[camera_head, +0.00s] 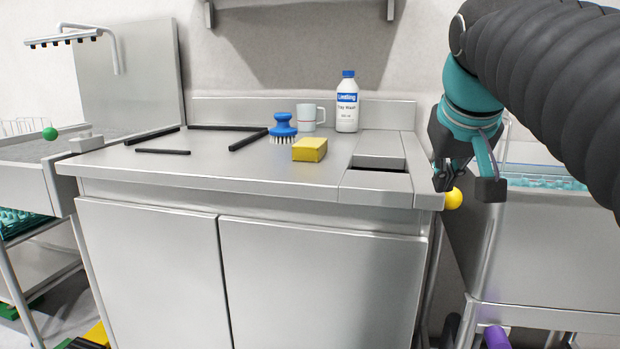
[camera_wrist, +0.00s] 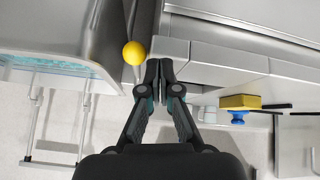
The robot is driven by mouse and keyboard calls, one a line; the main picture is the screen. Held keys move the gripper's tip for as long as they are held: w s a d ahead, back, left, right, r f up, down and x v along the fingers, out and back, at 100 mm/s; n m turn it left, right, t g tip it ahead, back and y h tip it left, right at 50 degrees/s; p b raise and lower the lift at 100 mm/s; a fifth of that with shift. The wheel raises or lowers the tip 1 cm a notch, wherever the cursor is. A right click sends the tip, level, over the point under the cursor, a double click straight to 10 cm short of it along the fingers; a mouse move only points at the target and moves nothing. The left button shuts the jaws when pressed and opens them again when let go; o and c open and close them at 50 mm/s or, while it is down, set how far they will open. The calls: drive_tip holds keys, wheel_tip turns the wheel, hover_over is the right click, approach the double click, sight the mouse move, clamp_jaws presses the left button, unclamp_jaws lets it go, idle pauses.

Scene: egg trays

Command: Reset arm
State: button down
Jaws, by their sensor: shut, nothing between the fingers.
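My gripper (camera_head: 466,184) hangs at the right end of the steel counter, beside its front right corner, fingers pointing down. In the wrist view my gripper (camera_wrist: 159,68) has its two fingers together with nothing between them. My dark ribbed arm reaches in from the upper right of the head view. No object is held.
A yellow ball (camera_head: 453,199) shows by the counter (camera_head: 240,180) corner, close to my fingers. A yellow sponge (camera_head: 310,149), blue brush (camera_head: 283,128), grey mug (camera_head: 307,117) and white bottle (camera_head: 347,103) stand on the counter. A steel unit (camera_head: 550,255) with teal contents is at right.

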drive_tip(key=s+a+f+p, duration=0.1)
drive_tip(key=s+f, duration=0.3)
drive_tip(key=f, duration=0.4)
drive_tip(key=s+a+f+g+y, duration=0.1)
drive_tip(key=s+a+f, duration=0.2)
drive_tip(key=f, duration=0.6)
drive_tip(key=s+a+f+y+p, duration=0.1)
drive_tip(key=s+a+f, duration=0.1)
drive_tip(key=s+f, duration=0.4)
wheel_tip(320, 180, down, 3)
drive_tip(key=shift+s+r+n+g+p, duration=0.1)
drive_tip(key=shift+s+n+g+p, duration=0.2)
drive_tip(key=shift+n, duration=0.1)
